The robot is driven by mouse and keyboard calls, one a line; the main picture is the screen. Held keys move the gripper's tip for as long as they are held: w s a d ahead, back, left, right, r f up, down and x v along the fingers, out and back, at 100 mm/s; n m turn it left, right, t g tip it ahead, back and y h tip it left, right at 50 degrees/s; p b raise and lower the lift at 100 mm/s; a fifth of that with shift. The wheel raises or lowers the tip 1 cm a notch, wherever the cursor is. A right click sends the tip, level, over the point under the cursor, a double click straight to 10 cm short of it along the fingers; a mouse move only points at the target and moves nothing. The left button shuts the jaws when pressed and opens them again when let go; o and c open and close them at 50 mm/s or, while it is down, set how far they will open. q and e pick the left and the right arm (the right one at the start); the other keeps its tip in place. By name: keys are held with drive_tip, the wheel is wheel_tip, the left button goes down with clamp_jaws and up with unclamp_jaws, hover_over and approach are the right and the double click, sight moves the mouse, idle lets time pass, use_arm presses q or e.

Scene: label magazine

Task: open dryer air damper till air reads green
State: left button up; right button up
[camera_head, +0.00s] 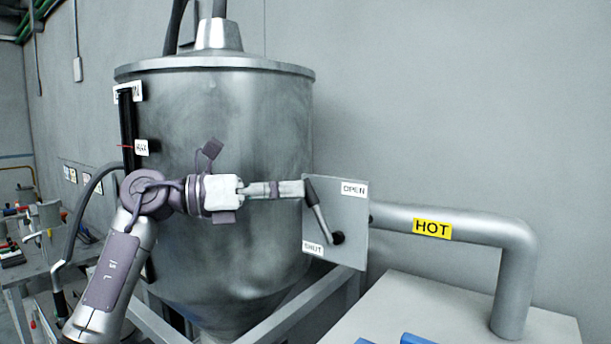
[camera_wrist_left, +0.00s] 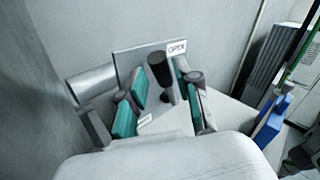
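The damper plate (camera_head: 350,215) is fixed beside the steel hopper, with OPEN at its upper right and SHUT at its lower left. The damper lever (camera_head: 318,211) slopes up and left from a dark pivot at the plate's lower right. My left gripper (camera_head: 303,188) is at the lever's upper end. In the left wrist view the lever's black handle (camera_wrist_left: 160,70) stands between the teal finger pads of the left gripper (camera_wrist_left: 160,95). The fingers are apart, with visible gaps to the handle. My right gripper is out of view. No air reading is legible.
A pipe (camera_head: 470,228) labelled HOT runs right from the plate and bends down to a pale cabinet top (camera_head: 410,310). The hopper (camera_head: 235,130) is close behind my left arm. A cluttered bench (camera_head: 35,255) stands at left. Blue objects (camera_head: 418,339) show at the bottom edge.

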use_arm(q)
drive_tip(key=shift+p+x, duration=0.45)
drive_tip(key=shift+x, duration=0.55)
drive_tip(key=shift+w, duration=0.1)
drive_tip(key=shift+d, duration=0.2)
drive_tip(key=c, duration=0.5)
clamp_jaws()
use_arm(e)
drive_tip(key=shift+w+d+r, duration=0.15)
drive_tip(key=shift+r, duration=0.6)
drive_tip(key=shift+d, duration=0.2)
